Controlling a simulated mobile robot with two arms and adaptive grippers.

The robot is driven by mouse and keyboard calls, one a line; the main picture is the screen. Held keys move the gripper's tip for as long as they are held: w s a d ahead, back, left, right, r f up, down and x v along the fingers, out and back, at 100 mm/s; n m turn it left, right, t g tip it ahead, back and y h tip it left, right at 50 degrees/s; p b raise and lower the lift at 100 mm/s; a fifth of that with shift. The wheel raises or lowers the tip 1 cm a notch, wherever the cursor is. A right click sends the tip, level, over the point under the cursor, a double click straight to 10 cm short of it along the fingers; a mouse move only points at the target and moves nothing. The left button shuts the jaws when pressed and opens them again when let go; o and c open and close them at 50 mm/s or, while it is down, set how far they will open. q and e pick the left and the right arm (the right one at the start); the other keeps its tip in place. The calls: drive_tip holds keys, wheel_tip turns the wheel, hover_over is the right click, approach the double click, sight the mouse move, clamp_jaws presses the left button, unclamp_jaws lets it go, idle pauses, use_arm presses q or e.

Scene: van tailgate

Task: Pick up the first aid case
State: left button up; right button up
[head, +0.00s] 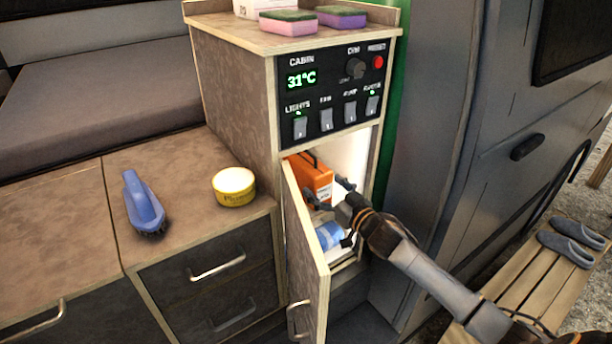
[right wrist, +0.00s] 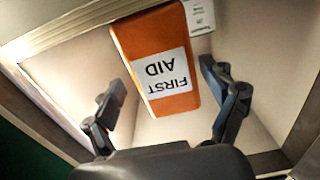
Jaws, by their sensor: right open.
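The orange first aid case (head: 312,178) stands inside the open cupboard under the control panel. Its white label reading FIRST AID shows upside down in the right wrist view (right wrist: 166,75). My right gripper (head: 333,194) reaches into the cupboard from the right, in front of the case. In the right wrist view my right gripper (right wrist: 168,105) is open, with one finger on each side of the case's near end and gaps between. Nothing is held. My left gripper is not in view.
The cupboard door (head: 306,258) stands open on the left. A blue and white item (head: 329,235) lies low inside the cupboard. A white box (right wrist: 200,14) touches or nearly touches the case. A blue brush (head: 142,203) and yellow tin (head: 234,187) sit on the counter.

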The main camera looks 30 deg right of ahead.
drive_tip(key=shift+w+a+f+p, duration=0.15)
drive_tip(key=shift+w+a, duration=0.1)
drive_tip(key=shift+w, duration=0.7)
drive_tip(key=shift+w+a+r+p, duration=0.15)
drive_tip(key=shift+w+a, duration=0.1)
drive_tip(key=shift+w, duration=0.7)
drive_tip(key=shift+w+a+f+p, duration=0.15)
drive_tip(key=shift+w+a, duration=0.1)
drive_tip(key=shift+w, duration=0.7)
drive_tip(key=shift+s, duration=0.1)
drive_tip(key=shift+c, duration=0.2)
drive_tip(key=c, duration=1.5)
drive_tip(key=shift+o, duration=0.2)
